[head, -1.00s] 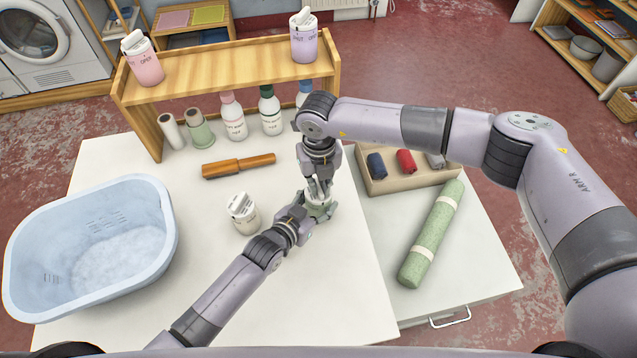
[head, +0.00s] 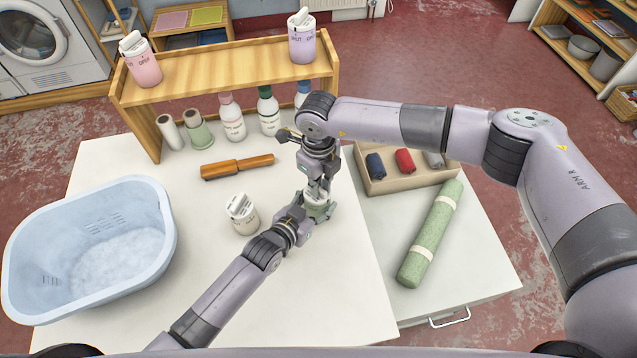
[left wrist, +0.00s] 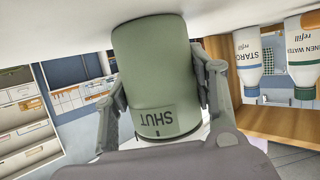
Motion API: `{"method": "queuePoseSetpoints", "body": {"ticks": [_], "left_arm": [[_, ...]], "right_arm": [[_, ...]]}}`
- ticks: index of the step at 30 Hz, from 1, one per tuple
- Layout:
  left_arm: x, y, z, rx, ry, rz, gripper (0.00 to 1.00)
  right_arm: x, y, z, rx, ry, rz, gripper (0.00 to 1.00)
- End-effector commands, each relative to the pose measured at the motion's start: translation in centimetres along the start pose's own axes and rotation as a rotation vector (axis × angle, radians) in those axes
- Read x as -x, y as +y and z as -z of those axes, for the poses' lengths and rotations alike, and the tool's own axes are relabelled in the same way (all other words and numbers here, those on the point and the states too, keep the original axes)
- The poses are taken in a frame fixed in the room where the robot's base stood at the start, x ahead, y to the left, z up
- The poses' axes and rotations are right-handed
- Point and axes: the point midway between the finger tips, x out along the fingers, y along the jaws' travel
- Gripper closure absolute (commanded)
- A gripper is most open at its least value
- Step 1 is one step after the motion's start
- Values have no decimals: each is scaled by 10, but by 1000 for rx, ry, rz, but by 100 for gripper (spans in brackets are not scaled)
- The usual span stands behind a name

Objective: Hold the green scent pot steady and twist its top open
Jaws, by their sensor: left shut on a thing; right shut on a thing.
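The green scent pot (head: 317,211) stands on the white table, mostly covered by my two grippers in the head view. In the left wrist view the pot's green body (left wrist: 155,65) appears upside down, with the word SHUT and a small mark near its top end. My left gripper (head: 310,217) is shut on the body, one finger on each side. My right gripper (head: 318,194) comes down from above and is shut on the pot's top. The top itself is largely hidden, so I cannot tell how far it is turned.
A cream pot (head: 242,214) stands left of my left gripper. A wooden roller (head: 238,166), several bottles and a wooden shelf (head: 225,67) with pink (head: 143,65) and lilac (head: 303,40) pots are behind. A blue tub (head: 90,245) is left, a green roll (head: 430,233) right.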

Motion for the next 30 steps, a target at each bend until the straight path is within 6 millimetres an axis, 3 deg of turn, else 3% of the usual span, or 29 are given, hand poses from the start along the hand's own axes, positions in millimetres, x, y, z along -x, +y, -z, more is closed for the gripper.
{"method": "queuePoseSetpoints", "body": {"ticks": [9,10,19,30], "left_arm": [[0,0,-1,0,-3,0,82],[0,0,-1,0,-3,0,82],[0,0,-1,0,-3,0,82],[0,0,-1,0,-2,0,82]], "right_arm": [[1,0,0,3,-1,1,100],[1,0,0,3,-1,1,89],[0,0,0,2,0,1,69],[5,0,0,2,-1,1,69]]}}
